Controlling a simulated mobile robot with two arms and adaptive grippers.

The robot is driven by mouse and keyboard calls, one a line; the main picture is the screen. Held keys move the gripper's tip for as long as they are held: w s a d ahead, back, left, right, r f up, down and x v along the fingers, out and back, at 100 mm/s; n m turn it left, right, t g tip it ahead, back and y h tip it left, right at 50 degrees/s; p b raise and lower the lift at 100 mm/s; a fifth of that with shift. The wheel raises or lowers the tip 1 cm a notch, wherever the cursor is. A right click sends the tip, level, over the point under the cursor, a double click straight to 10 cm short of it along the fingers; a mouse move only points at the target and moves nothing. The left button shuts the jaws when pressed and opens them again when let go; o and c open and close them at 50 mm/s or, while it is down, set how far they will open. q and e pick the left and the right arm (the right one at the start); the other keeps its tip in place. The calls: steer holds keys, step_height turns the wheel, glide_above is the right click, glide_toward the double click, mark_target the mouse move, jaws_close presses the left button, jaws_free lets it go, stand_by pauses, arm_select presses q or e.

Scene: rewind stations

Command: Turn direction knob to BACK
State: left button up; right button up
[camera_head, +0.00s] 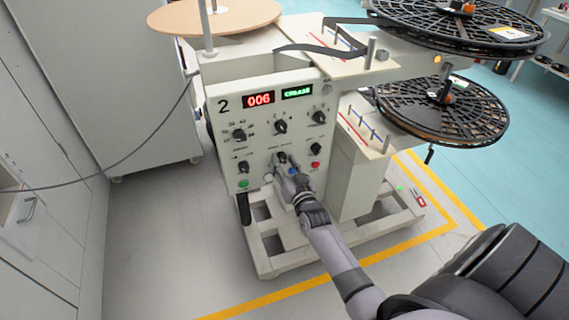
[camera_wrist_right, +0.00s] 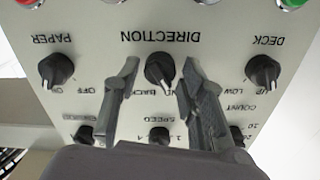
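The direction knob (camera_wrist_right: 160,72) is black and sits on the pale panel under the upside-down word DIRECTION in the right wrist view. Its narrow end points down in that view, towards the small labels; a finger partly covers these, and I cannot tell exactly which label it points at. My right gripper (camera_wrist_right: 160,67) is open, with one finger on each side of the knob and a visible gap to each. In the head view my right gripper (camera_head: 281,170) is at the panel and the direction knob (camera_head: 282,157) shows just above it. My left gripper is not in view.
The PAPER knob (camera_wrist_right: 57,70) and DECK knob (camera_wrist_right: 264,71) flank the direction knob. A red display (camera_head: 258,100) reads 006. A cable (camera_head: 130,155) hangs at left.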

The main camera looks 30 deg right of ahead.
jaws_close()
steer(key=shift+m, duration=0.4)
steer(key=m, duration=0.4)
steer(key=shift+m, duration=0.4)
steer(key=m, duration=0.6)
steer(key=shift+b, duration=0.4)
steer(key=shift+m, duration=0.3)
steer(key=shift+o, duration=1.7)
jaws_free()
steer(key=shift+s, duration=0.1)
